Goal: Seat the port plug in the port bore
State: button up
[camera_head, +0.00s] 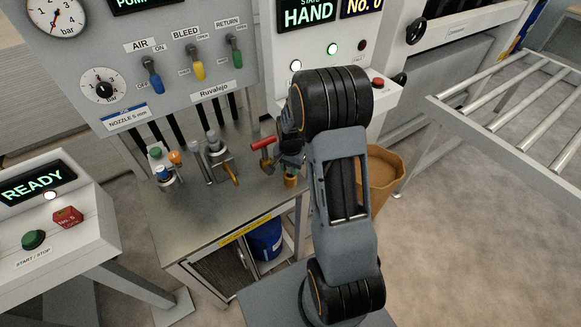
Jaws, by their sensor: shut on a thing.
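My gripper (289,160) is at the right end of the steel bench, partly hidden behind my own arm. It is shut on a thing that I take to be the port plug. A brass-coloured piece (291,181) shows just below the jaws, low over the bench's right edge. I cannot tell whether it is part of the plug or of the bore. The port bore cannot be made out clearly, so I cannot tell whether the plug is in it. A red T-handle (262,143) on a brass fitting stands just left of the gripper.
Several fittings with coloured caps (165,168) and a grey clamp-like piece (217,150) stand on the steel bench (205,228). A lever panel (190,70) rises behind. A tan bin (385,180) is right of my arm, and a roller conveyor (500,105) lies farther right.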

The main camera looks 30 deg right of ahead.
jog(key=shift+f+b, duration=0.85)
jog(key=shift+f, duration=0.1)
dwell(0.6)
jog(key=o, duration=1)
jog(key=shift+r, duration=0.1)
notch_tip(320, 180, up, 14)
dwell(0.4)
jog(key=shift+s+f+n, duration=0.1)
jog(key=shift+f+n, duration=0.3)
jog(key=shift+n, duration=0.2)
jog(key=s+a+r+n+t, duration=0.2)
jog(key=s+a+r+n, duration=0.1)
jog(key=s, duration=0.5)
jog(key=s+a+r+n+t, duration=0.2)
jog(key=s+a+r+n, duration=0.1)
jog(key=s+a+n, duration=0.3)
jog(key=shift+s+a+r, duration=0.2)
jog(key=shift+s+a, duration=0.05)
jog(key=shift+s, duration=0.7)
